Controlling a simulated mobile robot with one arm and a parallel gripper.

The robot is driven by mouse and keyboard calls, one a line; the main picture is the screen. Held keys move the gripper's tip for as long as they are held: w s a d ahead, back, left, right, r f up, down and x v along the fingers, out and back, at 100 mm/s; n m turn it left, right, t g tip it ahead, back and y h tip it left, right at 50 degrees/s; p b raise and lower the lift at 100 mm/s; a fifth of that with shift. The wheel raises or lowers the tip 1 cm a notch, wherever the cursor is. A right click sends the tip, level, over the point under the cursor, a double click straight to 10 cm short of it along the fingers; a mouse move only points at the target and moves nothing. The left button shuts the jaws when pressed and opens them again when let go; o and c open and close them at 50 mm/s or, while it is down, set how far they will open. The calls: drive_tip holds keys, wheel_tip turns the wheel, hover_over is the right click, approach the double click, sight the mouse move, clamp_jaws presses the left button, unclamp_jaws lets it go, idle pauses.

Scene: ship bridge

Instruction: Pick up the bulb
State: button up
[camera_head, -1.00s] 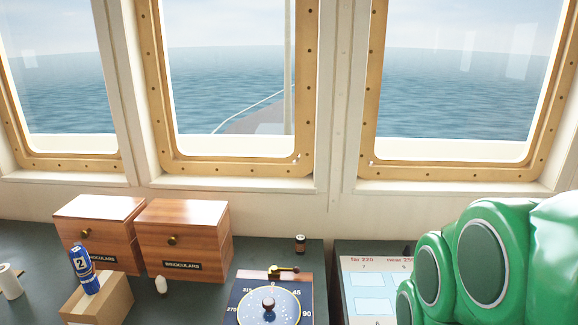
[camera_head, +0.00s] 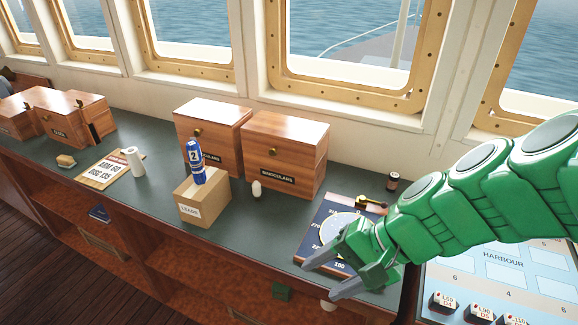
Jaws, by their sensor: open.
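A small white rounded object (camera_head: 257,189), which looks like the bulb, stands on the dark green counter in front of the right binoculars box (camera_head: 284,153). It is too small to be sure of. My green gripper (camera_head: 325,279) is open and empty, with grey fingers pointing left. It is in front of the compass board (camera_head: 328,228) in the picture and hides part of it. The white object is up and to the left of the gripper, well apart from it.
Left of the white object, a cardboard box (camera_head: 204,204) carries a blue can (camera_head: 195,163). A second binoculars box (camera_head: 211,130) stands behind. A dark jar (camera_head: 393,182) stands near the brass-handled piece. The counter (camera_head: 245,230) is clear at its front.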

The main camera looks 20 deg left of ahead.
drive_tip(key=w+a+r+m+y, duration=0.2)
drive_tip(key=w+a+y, duration=0.15)
drive_tip(key=a, duration=0.35)
drive_tip(key=w+a+r+m+y, duration=0.2)
drive_tip(key=w+a, duration=0.2)
drive_tip(key=a, duration=0.3)
drive_tip(key=m+t+y, duration=0.2)
drive_tip(key=m+t, duration=0.4)
drive_tip(key=m, duration=0.6)
hover_over(253, 186)
drive_tip(key=s+d, duration=0.6)
wheel_tip(253, 186, down, 7)
drive_tip(key=w+f+m+h, duration=0.1)
drive_tip(key=f+m, duration=0.1)
drive_tip(key=f, duration=0.2)
drive_tip(key=w+f+m+t+h, duration=0.1)
drive_tip(key=w+f+m, duration=0.1)
drive_tip(key=f, duration=0.1)
drive_tip(key=w+a+f+m+t+h, duration=0.1)
drive_tip(key=f+m, duration=0.1)
drive_tip(key=f, duration=0.2)
drive_tip(key=shift+w+f, duration=0.25)
drive_tip(key=shift+f, duration=0.25)
drive_tip(key=shift+w+r+x, duration=0.1)
drive_tip(key=shift+x, duration=1.15)
drive_tip(key=shift+w+r+x, duration=0.1)
drive_tip(key=shift+x, duration=1.2)
drive_tip(key=shift+w+r+x, duration=0.1)
drive_tip(key=shift+w+x, duration=0.05)
drive_tip(key=shift+x, duration=1.1)
